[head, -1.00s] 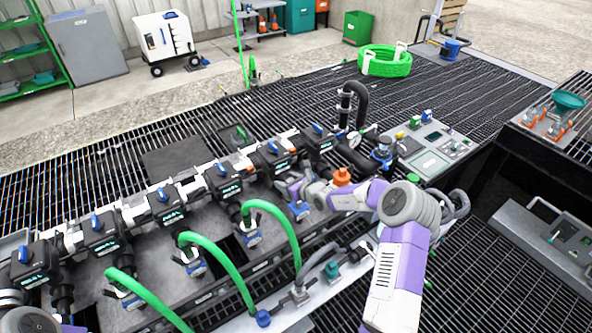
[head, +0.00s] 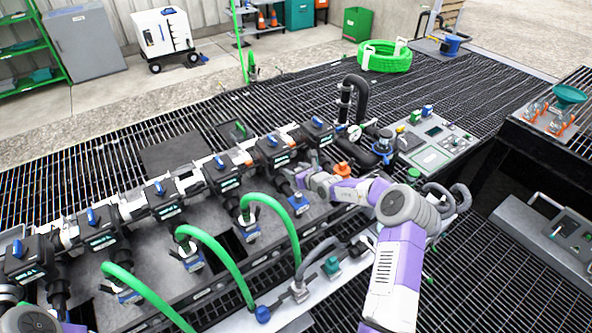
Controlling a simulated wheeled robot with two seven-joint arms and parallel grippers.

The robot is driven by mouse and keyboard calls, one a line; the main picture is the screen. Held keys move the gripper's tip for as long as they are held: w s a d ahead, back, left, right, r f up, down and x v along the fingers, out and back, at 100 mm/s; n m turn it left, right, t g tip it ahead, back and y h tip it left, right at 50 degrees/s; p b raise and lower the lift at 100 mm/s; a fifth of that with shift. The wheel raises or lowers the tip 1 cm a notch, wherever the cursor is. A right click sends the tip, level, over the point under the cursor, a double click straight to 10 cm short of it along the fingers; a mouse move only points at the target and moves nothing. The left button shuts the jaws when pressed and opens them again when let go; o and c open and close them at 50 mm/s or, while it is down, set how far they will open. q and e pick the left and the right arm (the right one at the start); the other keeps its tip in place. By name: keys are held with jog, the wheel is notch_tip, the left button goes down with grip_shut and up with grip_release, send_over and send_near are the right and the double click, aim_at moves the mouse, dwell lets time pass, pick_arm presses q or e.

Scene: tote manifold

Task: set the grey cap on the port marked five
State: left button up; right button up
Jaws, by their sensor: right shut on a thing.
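My right gripper (head: 299,180) is low over the manifold, beside the outlet of the second black valve box from the right (head: 272,152). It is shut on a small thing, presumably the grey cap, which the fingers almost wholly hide. I cannot tell whether this thing touches the outlet. Several black valve boxes with blue handles stand in a slanting row. Their labels are too small to read, so I cannot tell which port is marked five. A blue fitting without a hose (head: 298,203) is just below the gripper. My left gripper is out of view.
Green hoses (head: 213,270) arch up in front of the valve boxes on the left. An orange cap (head: 342,169) sits just behind my right forearm. A black bent pipe (head: 357,90) and a grey control panel (head: 432,143) stand to the right. Open grating lies behind.

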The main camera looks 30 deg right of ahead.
jog(key=shift+f+b, duration=2.5)
jog(key=shift+f, duration=1.8)
jog(key=o, duration=1.2)
jog(key=shift+s, duration=0.1)
jog(key=p+v, duration=0.1)
jog(key=v, duration=0.6)
jog(key=shift+s+p, duration=0.2)
jog(key=shift+p, duration=0.2)
jog(key=shift+r, duration=0.1)
